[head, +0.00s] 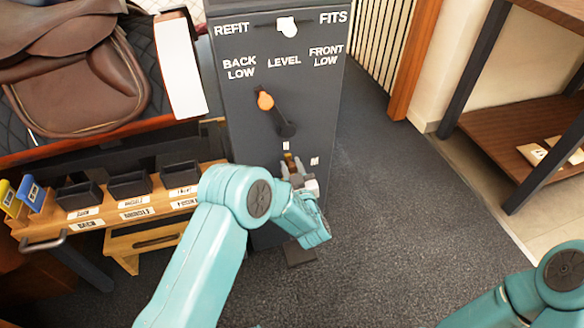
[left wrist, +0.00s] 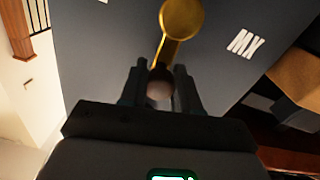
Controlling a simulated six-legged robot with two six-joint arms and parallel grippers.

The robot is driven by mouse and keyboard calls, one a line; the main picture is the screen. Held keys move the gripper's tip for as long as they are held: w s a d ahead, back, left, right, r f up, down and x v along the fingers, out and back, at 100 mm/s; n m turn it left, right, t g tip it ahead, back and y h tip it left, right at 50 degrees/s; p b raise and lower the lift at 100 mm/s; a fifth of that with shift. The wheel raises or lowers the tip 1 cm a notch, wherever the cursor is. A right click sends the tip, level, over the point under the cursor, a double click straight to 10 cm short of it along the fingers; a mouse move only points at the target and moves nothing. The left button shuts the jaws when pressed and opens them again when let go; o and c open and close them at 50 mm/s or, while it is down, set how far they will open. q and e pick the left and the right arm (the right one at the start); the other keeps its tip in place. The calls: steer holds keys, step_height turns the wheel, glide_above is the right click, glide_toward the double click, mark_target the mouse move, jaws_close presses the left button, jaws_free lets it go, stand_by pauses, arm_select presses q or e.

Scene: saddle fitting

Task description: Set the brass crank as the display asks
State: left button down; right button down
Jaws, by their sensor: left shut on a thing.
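The brass crank (left wrist: 180,20) is on the front of a dark grey panel (head: 232,105). In the head view only a bit of brass (head: 289,157) shows above my left gripper (head: 292,170). My left gripper is shut on the crank's knob, also in the left wrist view (left wrist: 160,85). Above it, a black pointer with an orange tip (head: 265,100) leans up and left, toward BACK LOW. My right gripper is out of view.
A white knob (head: 287,26) sits between REFIT and FITS at the panel top. A bench with black bins (head: 130,184) stands left, below a brown saddle (head: 75,65). A wooden shelf (head: 510,130) stands right. The carpet (head: 385,190) between is clear.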

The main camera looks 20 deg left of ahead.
arm_select(q)
steer(key=shift+d, duration=0.15)
steer(key=m, duration=0.1)
steer(key=d+m, duration=0.1)
steer(key=w+m, duration=0.1)
steer(key=shift+d+f+m, duration=0.2)
steer(key=shift+d+m, duration=0.05)
steer(key=shift+m, duration=0.15)
steer(key=m, duration=0.1)
steer(key=d+m, duration=0.1)
steer(key=m, duration=0.1)
steer(key=w+f+m, duration=0.1)
steer(key=shift+d+f+m, duration=0.1)
steer(key=shift+d+m, duration=0.2)
steer(key=m, duration=0.1)
steer(key=f+m, duration=0.1)
steer(key=d+f+m, duration=0.1)
steer(key=m, duration=0.1)
steer(key=shift+w+g, duration=0.4)
steer(key=shift+w+d+f+m+y, duration=0.15)
steer(key=shift+f+m, duration=0.45)
steer(key=shift+m, duration=0.6)
steer(key=shift+d+f+m+y, duration=0.15)
steer(key=shift+f+m, duration=0.4)
steer(key=shift+m, duration=0.65)
steer(key=c, duration=0.9)
jaws_free()
steer(key=shift+o, duration=0.4)
steer(key=shift+a, duration=0.1)
